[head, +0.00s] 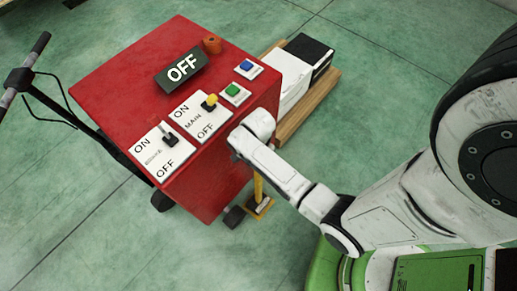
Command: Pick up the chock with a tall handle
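The chock (261,207) stands on the floor beside the red cart's lower front corner. It has a dark and yellow base and a thin yellow upright handle (258,186). The upper part of the handle is hidden behind my white arm. My arm reaches in from the right, and its wrist end is in front of the red cart's right side, above and a little left of the chock. The fingers of my gripper cannot be made out, so I cannot tell whether they touch the handle.
A red cart (125,75) with switches, buttons and an OFF sign (182,68) fills the left middle. A black handlebar (35,50) juts out at its left. A wooden pallet (312,108) with white and black boxes lies behind it. Green floor is clear at the lower left.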

